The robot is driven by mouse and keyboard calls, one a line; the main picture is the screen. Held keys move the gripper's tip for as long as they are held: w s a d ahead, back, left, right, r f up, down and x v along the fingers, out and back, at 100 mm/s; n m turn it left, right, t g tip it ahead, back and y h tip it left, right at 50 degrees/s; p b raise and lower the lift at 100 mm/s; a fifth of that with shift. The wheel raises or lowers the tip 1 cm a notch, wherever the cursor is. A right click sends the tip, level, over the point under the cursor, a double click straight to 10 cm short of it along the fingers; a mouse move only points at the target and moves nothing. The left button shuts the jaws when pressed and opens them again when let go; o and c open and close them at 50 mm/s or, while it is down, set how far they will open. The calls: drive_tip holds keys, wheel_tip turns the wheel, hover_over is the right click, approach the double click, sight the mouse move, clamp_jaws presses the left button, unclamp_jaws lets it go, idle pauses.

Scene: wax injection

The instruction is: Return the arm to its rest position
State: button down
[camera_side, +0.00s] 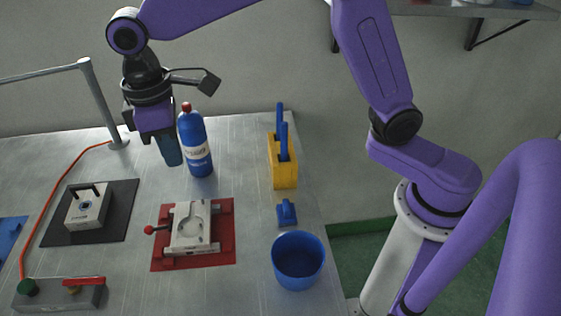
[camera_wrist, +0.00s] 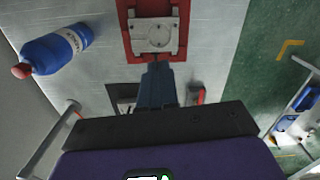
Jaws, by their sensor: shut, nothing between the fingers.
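My gripper (camera_side: 173,158) is shut and empty, pointing down above the back part of the metal table, just left of the blue bottle. In the wrist view its closed fingers (camera_wrist: 157,82) point toward the grey mould fixture (camera_wrist: 157,36). The purple arm reaches across from the right side of the side view. Below and in front of the gripper, the fixture (camera_side: 191,226) sits on a red mat (camera_side: 225,245). The blue bottle (camera_side: 195,145) with a red cap stands upright; it also shows in the wrist view (camera_wrist: 60,48).
A grey block (camera_side: 88,206) sits on a black mat (camera_side: 122,205) at left. A yellow holder (camera_side: 284,172) with blue-handled tools, a small blue piece (camera_side: 286,212) and a blue cup (camera_side: 298,262) line the right edge. A metal post (camera_side: 100,105) stands behind. A control box (camera_side: 55,296) is front left.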

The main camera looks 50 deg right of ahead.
drive_tip(key=s+d+f+n, duration=0.1)
drive_tip(key=s+d+f, duration=0.1)
drive_tip(key=s+d, duration=0.9)
drive_tip(key=s+d+f+n, duration=0.1)
drive_tip(key=s+d+f, duration=0.1)
drive_tip(key=s+d, duration=1)
drive_tip(key=shift+d+f+y, duration=0.15)
drive_tip(key=shift+d+y, duration=0.25)
drive_tip(key=shift+d, duration=0.05)
drive_tip(key=c, duration=1.8)
unclamp_jaws()
